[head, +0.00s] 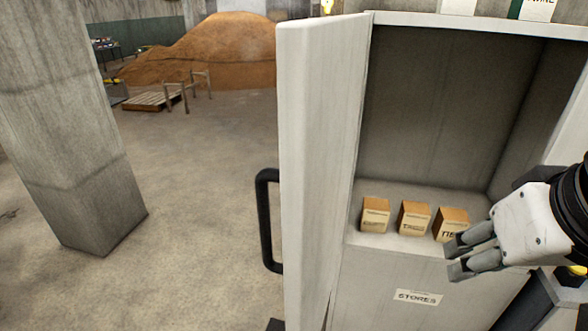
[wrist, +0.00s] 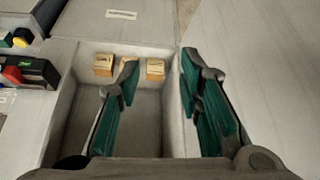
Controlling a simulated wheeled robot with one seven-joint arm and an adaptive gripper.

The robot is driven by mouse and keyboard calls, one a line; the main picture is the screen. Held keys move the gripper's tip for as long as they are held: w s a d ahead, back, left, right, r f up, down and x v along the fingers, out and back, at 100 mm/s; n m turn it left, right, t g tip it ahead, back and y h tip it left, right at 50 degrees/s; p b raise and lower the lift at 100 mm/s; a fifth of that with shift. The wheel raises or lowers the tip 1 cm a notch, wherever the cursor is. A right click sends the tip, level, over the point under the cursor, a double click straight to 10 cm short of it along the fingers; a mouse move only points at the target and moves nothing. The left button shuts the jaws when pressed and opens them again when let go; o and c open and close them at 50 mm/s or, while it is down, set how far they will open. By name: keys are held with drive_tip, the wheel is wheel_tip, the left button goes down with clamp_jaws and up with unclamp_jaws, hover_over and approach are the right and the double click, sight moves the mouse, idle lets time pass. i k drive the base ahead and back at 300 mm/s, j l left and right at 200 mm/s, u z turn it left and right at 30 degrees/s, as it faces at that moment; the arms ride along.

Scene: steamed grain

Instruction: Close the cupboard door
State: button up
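The white cupboard (head: 440,262) stands at the right in the head view, with a label reading STORES on its front. Its door (head: 310,150) stands open on the left side, swung outward, with a black handle (head: 264,220) on the outer face. My gripper (head: 452,258) is in front of the cupboard at the right, near the rightmost box and apart from the door. In the wrist view my gripper (wrist: 158,75) has its two green-padded fingers spread with nothing between them. The door's inner face (wrist: 250,50) seems to show at the right there.
Several small boxes stand in a row inside the cupboard, including a left one (head: 375,214) and a middle one (head: 414,218). A concrete pillar (head: 65,120) stands at the left. Open floor (head: 190,220) lies between pillar and door. A grain heap (head: 215,50) is at the back.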

sight(321, 61)
drive_tip(key=k+j+z, duration=0.1)
drive_tip(key=j, duration=0.25)
drive_tip(key=k+j, duration=0.2)
drive_tip(key=j, duration=0.15)
drive_tip(key=k+j+z, duration=0.15)
drive_tip(key=j, duration=0.2)
drive_tip(key=k+j, duration=0.2)
drive_tip(key=l+u, duration=0.35)
drive_tip(key=u, duration=0.2)
drive_tip(key=i+l, duration=0.05)
